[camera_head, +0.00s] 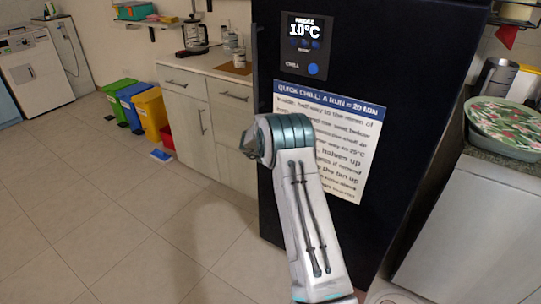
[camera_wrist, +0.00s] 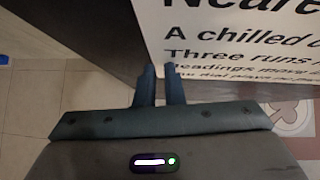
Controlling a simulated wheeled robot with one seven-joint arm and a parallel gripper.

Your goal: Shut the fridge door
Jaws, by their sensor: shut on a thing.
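The dark fridge door (camera_head: 420,70) fills the middle of the head view, with a display reading 10°C (camera_head: 306,29) and a white text sheet (camera_head: 350,140) on its face. A dark vertical handle (camera_head: 255,70) runs along its left edge. I cannot tell from this view whether the door stands ajar. My arm reaches up in front of the door to its left edge, hiding the fingers there. In the wrist view, my gripper (camera_wrist: 160,85) has its fingers close together, just left of the sheet (camera_wrist: 235,40).
Beige drawers and a counter (camera_head: 205,110) stand left of the fridge. Green, blue and yellow bins (camera_head: 150,110) stand farther left. A counter with a floral-patterned tray (camera_head: 505,122) is at the right.

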